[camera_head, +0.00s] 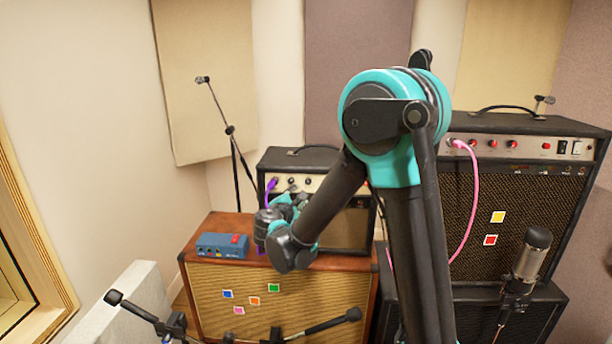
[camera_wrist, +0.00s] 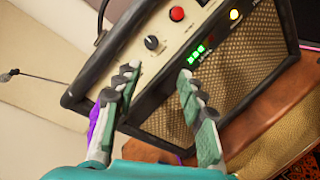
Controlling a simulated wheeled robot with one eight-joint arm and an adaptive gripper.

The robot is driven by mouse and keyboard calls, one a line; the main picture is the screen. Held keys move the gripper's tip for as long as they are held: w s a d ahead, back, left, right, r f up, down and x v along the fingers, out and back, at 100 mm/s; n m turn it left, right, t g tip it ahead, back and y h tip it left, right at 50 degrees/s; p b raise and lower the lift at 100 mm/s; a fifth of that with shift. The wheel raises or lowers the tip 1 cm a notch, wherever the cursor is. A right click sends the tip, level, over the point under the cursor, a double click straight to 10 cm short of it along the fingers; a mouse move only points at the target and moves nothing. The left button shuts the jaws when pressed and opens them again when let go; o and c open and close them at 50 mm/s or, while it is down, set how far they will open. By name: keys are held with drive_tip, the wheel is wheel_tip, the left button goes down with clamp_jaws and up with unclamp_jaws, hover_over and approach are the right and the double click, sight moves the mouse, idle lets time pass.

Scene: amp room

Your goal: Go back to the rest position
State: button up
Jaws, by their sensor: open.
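My gripper (camera_wrist: 156,78) is open in the wrist view, its two green-and-grey fingers apart with nothing between them. Behind the fingers is the front of the small amp (camera_wrist: 228,75), with a black knob, a red button, lit green lights and a yellow light. In the head view my arm bends down to the left, and the gripper end is in front of the small amp (camera_head: 320,157), partly hidden by my own wrist. A purple cable (camera_head: 271,185) is at the left end of that amp's panel; part of it shows beside the left finger in the wrist view (camera_wrist: 96,125).
The small amp and a blue pedal (camera_head: 221,246) stand on a wooden cabinet (camera_head: 215,300). A large amp (camera_head: 522,215) with a pink cable (camera_head: 473,200) is at right. A microphone (camera_head: 532,255) stands before it. A thin stand (camera_head: 232,140) is behind; black stand arms cross the bottom.

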drive_tip(key=s+d+f+m+g, duration=0.3)
drive_tip(key=s+d+m, duration=0.1)
drive_tip(key=d, duration=0.4)
drive_tip(key=s+d+f+m+g, duration=0.2)
drive_tip(key=s+d+f+m, duration=0.15)
drive_tip(key=d, duration=0.35)
drive_tip(key=s+d+f+m+g, duration=0.2)
drive_tip(key=s+d+m+g, duration=0.15)
drive_tip(key=d, duration=0.45)
drive_tip(key=s+d+f+m+g+y, duration=0.1)
drive_tip(key=s+f+m, duration=0.3)
drive_tip(key=s, duration=0.5)
drive_tip(key=s+d+f+m+g+y, duration=0.1)
drive_tip(key=s+f+m+g+y, duration=0.1)
drive_tip(key=s+m, duration=0.4)
drive_tip(key=s+f+y, duration=0.1)
drive_tip(key=s, duration=0.2)
drive_tip(key=shift+s+d+f+m, duration=0.35)
drive_tip(key=shift+s+m, duration=0.05)
